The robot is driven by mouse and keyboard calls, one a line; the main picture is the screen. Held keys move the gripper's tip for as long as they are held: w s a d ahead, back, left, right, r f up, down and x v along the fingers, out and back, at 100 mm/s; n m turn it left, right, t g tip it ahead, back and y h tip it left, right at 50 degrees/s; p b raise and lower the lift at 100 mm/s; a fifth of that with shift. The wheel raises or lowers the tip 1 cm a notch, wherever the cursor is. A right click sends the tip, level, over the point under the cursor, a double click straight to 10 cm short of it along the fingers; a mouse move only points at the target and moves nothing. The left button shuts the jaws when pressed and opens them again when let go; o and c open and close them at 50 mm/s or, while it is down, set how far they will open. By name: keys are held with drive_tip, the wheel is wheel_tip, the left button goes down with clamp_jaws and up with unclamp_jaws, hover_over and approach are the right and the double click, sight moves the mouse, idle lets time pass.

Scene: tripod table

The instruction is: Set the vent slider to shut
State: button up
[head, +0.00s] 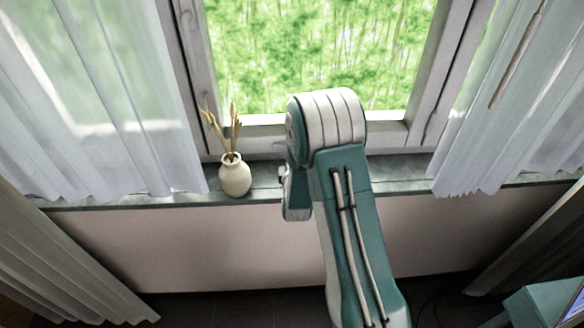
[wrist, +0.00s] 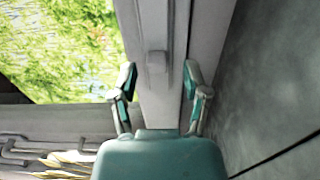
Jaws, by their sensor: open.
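In the wrist view, a small pale grey block (wrist: 157,62), which looks like the vent slider's knob, stands out from a narrow strip on the window frame (wrist: 207,30). My gripper (wrist: 157,82) is open, with one finger on each side of the block in the picture. I cannot tell whether either finger touches it or how deep they reach. No marks for open or shut can be read. In the head view my arm covers this part of the frame, and the slider and my fingertips are hidden.
A cream vase (head: 235,177) with dried stalks (head: 232,132) stands on the window sill (head: 400,171), left of my arm. White curtains (head: 95,100) hang on both sides. The sill right of my arm is clear. Stalks (wrist: 68,158) also show at the wrist view's lower left.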

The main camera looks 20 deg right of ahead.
drive_tip(key=v, duration=1)
drive_tip(key=shift+a, duration=0.2)
drive_tip(key=shift+s, duration=0.1)
drive_tip(key=s+a+r+m+g+y, duration=0.2)
drive_tip(key=r+m+g, duration=0.15)
drive_tip(key=r, duration=0.25)
drive_tip(key=s+a+r+m+g+y, duration=0.2)
drive_tip(key=r+m, duration=0.2)
drive_tip(key=r, duration=0.2)
drive_tip(key=s+r+m+g, duration=0.3)
drive_tip(key=s+r, duration=0.1)
drive_tip(key=s, duration=0.6)
drive_tip(key=s+a+r+m+g+y, duration=0.1)
drive_tip(key=s+r+m+g, duration=0.2)
drive_tip(key=s, duration=0.8)
drive_tip(key=shift+s+a+r+m, duration=0.2)
drive_tip(key=shift+s+r+m, duration=0.15)
drive_tip(key=shift+r+m, duration=0.25)
drive_tip(key=shift+f, duration=0.1)
drive_tip(key=o, duration=0.6)
drive_tip(key=shift+c, duration=0.2)
